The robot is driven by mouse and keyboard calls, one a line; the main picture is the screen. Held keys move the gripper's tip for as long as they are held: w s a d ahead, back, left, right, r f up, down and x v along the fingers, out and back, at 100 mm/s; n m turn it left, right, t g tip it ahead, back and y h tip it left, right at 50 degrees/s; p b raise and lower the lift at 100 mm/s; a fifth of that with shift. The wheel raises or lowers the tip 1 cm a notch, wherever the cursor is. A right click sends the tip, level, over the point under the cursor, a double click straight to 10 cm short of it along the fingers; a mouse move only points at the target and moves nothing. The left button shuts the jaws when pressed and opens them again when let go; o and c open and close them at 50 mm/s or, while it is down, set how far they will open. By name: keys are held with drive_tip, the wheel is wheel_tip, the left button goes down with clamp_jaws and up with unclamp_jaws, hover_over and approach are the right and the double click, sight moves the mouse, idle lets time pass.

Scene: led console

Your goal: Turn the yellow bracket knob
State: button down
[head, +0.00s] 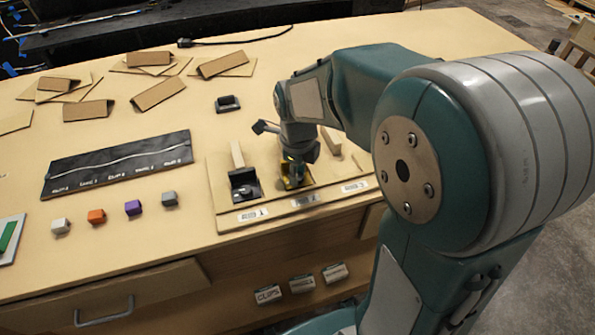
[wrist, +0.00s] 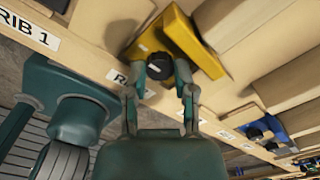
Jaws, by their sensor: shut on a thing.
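The yellow bracket (wrist: 186,32) sits on the pale wooden board, with a black round knob (wrist: 158,66) on it. In the wrist view my gripper (wrist: 166,70) has its two fingers at the knob, closed on it; the fingertips partly cover the knob. In the head view my gripper (head: 294,172) points down at the yellow bracket (head: 283,184), which is mostly hidden behind it. The angle of the knob is hard to tell.
A black bracket with a knob (head: 243,186) stands to the left on the same board. A blue bracket (wrist: 256,124) shows in the wrist view. A dark panel (head: 118,164) and small coloured blocks (head: 133,208) lie left. Folded cardboard pieces (head: 159,94) lie behind.

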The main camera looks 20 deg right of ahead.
drive_tip(key=shift+w+r, duration=0.15)
drive_tip(key=shift+w, duration=0.05)
drive_tip(key=c, duration=0.8)
unclamp_jaws()
drive_tip(key=shift+o, duration=0.6)
wheel_tip(320, 180, up, 12)
drive_tip(key=shift+s+a, duration=0.1)
